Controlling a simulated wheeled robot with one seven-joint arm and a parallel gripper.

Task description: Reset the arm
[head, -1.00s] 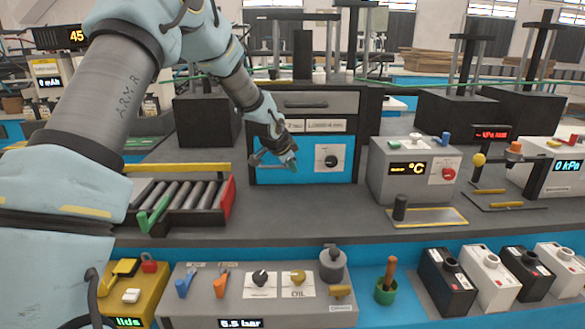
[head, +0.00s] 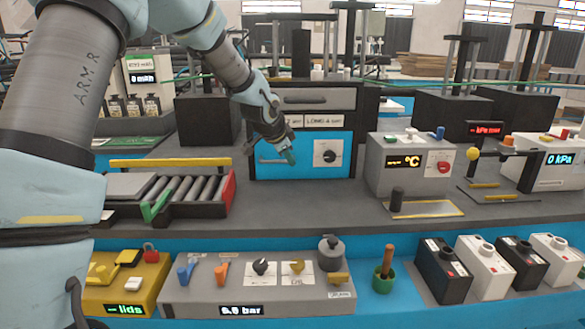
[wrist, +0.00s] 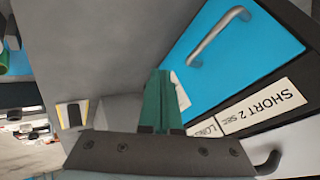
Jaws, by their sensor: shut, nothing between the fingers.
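My gripper (head: 288,155) hangs in front of the blue-fronted cabinet (head: 306,170), above the grey bench. It is empty, and its green fingertips are pressed together. In the wrist view the shut green fingers (wrist: 165,100) point toward the grey bench top, with the blue door and its metal handle (wrist: 220,36) at the upper right. My arm reaches in from the left and bends down to the gripper. In the head view the gripper covers part of the blue door.
A roller tray (head: 180,190) with red and green ends lies left of the gripper. A grey °C box (head: 405,165) stands to the right. A control panel (head: 255,290) and several black and white boxes (head: 485,268) line the front.

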